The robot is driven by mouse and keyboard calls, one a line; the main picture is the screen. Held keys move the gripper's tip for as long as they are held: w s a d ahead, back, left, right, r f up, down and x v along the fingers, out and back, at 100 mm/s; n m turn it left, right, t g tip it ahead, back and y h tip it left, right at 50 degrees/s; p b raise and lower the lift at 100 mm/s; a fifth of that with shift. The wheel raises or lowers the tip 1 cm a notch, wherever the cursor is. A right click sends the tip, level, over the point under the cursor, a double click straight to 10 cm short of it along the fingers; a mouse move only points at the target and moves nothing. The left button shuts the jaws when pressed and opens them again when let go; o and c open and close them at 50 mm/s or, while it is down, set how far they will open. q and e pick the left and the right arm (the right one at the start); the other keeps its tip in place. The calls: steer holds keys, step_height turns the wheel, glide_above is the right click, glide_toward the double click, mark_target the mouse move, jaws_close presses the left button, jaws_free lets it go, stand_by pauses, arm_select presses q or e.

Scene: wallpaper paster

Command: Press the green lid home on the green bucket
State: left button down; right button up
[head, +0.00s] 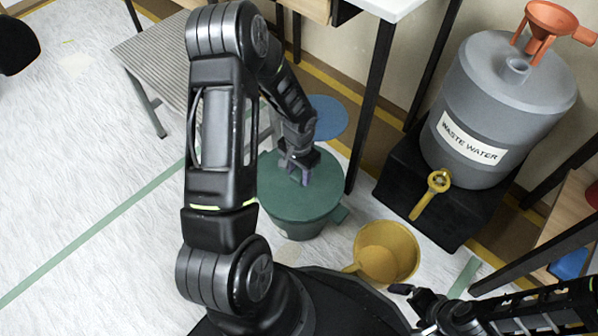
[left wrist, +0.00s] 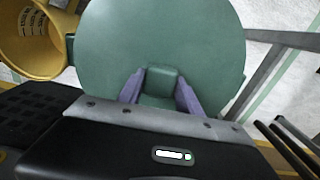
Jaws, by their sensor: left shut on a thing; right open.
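The green lid (head: 320,195) covers the top of the green bucket (head: 295,230), which stands on the floor left of the yellow pail. My left gripper (head: 300,176) reaches down from above and is shut on the lid's block-shaped green handle (left wrist: 162,82). In the left wrist view, the purple fingers of this gripper (left wrist: 160,92) stand on either side of the handle, and the lid (left wrist: 150,35) fills the middle. I cannot tell whether the lid's rim is fully seated. My right gripper (head: 411,308) is open and empty at the lower right, apart from the bucket.
A yellow pail (head: 388,252) stands close to the bucket's right and shows in the left wrist view (left wrist: 30,45). A grey waste-water barrel (head: 487,115) on a black stand is further right. A blue disc (head: 326,118) and a table leg (head: 370,105) are behind.

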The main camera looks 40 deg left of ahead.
mark_target(299, 174)
arm_select(q)
steer(key=shift+f+b, duration=0.95)
steer(key=shift+f, duration=0.25)
steer(key=c, duration=0.7)
jaws_free()
step_height(299, 174, up, 8)
steer(key=p, duration=0.3)
steer(key=shift+s+f, duration=0.1)
stand_by(0.4)
